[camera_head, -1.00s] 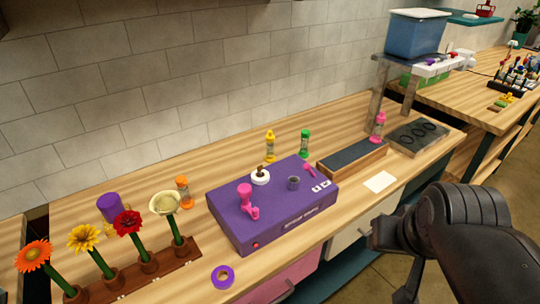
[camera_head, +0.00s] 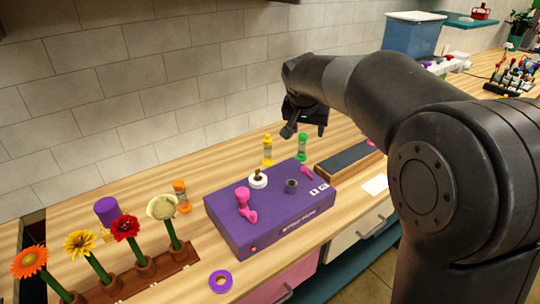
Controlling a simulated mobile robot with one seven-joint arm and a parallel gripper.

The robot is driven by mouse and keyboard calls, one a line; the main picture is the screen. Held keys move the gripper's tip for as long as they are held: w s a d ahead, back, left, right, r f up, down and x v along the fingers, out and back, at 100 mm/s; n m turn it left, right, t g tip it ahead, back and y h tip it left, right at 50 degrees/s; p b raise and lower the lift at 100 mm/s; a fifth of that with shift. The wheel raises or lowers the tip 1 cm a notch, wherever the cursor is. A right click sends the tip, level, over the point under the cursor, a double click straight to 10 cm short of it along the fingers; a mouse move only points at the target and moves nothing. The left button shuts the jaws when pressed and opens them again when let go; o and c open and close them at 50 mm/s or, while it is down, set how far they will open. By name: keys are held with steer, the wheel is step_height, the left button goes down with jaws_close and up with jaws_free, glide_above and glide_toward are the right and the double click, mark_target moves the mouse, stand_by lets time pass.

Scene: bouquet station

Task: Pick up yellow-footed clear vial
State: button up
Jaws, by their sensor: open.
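The clear vial with a yellow foot and yellow top (camera_head: 267,151) stands upright on the wooden counter, behind the purple box and near the tiled wall. My gripper (camera_head: 304,129) is open and empty, fingers pointing down. In the picture it shows above and slightly right of the yellow vial, closest to the green vial (camera_head: 302,148); the gap in depth is hard to judge. Nothing is between the fingers.
A purple box (camera_head: 270,218) with pink and white fittings stands in front of the vials. An orange vial (camera_head: 181,197) and a flower rack (camera_head: 150,278) are to the left. A dark-topped wooden tray (camera_head: 350,160) is to the right. My arm hides much of the right side.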

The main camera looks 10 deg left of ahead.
glide_toward(266, 142)
steer(key=x, duration=0.3)
steer(key=shift+m+t, duration=0.3)
steer(key=x, duration=0.5)
steer(key=shift+s, duration=0.1)
steer(key=x, duration=0.5)
steer(key=shift+w+d+f, duration=0.15)
steer(key=shift+w, duration=0.3)
jaws_close()
